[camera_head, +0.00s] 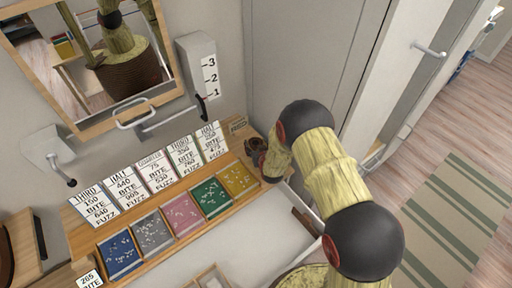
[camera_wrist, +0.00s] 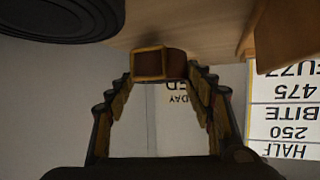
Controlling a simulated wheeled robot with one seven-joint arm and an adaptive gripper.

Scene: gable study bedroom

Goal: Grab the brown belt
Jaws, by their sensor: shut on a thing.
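The brown belt (camera_wrist: 176,64) shows in the wrist view as a dark brown strap with a brass-coloured square buckle (camera_wrist: 149,65). It sits at the tips of my gripper (camera_wrist: 160,82), whose two ridged fingers are closed on it. In the head view a small dark brown bundle (camera_head: 257,149) shows at the right end of the wooden shelf, beside my arm; it looks like the belt, but I cannot tell which part. My arm hides the gripper fingers there. From these views I cannot tell whether the belt still touches the shelf.
The wooden shelf (camera_head: 76,236) carries several coloured trays and upright labelled cards (camera_head: 157,172). A framed mirror (camera_head: 85,120) and wall fittings (camera_head: 200,65) are above it. A white surface lies in front of the shelf. A striped rug (camera_head: 455,225) covers open floor at right.

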